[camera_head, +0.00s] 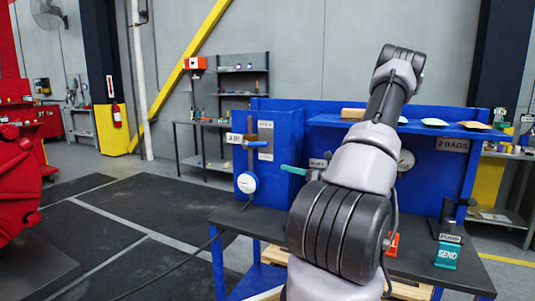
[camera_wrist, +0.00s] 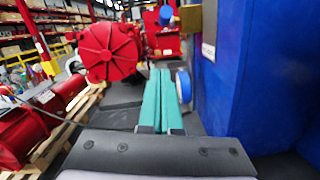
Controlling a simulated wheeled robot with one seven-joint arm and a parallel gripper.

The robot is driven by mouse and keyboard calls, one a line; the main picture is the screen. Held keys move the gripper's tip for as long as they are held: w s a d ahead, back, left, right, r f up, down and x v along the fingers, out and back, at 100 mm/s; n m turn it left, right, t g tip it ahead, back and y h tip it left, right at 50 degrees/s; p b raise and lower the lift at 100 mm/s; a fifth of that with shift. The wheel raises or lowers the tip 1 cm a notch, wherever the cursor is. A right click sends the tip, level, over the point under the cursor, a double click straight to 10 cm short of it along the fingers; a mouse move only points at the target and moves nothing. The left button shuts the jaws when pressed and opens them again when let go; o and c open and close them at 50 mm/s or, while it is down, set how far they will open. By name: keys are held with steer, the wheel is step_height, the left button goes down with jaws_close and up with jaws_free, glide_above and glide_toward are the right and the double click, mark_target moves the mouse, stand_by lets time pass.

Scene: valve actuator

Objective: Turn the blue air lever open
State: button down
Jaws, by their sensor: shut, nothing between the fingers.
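The blue air lever (camera_head: 256,144) sits beside the AIR label on the front of the blue cabinet (camera_head: 284,140) in the head view. In the wrist view, the lever's round blue end (camera_wrist: 166,15) shows at the top, next to a brass-coloured valve part (camera_wrist: 190,17). My gripper's teal fingers (camera_head: 285,168) point left, lower and to the right of the lever in the head view. In the wrist view, my gripper (camera_wrist: 161,72) is shut and empty, apart from the lever. My arm hides part of the bench behind it.
A round gauge (camera_head: 247,183) hangs below the lever; its blue rim (camera_wrist: 184,86) is close to the right of my fingers in the wrist view. The dark bench top (camera_head: 255,222) lies below. A red machine (camera_head: 15,185) stands far left, with open floor between.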

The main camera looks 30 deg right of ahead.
glide_toward(254, 144)
steer(key=w+a+f, duration=0.3)
steer(key=w, duration=0.1)
steer(key=shift+w+d+r+m, duration=0.2)
steer(key=shift+r+m, duration=0.1)
steer(key=shift+r, duration=0.2)
steer(key=shift+r, duration=0.1)
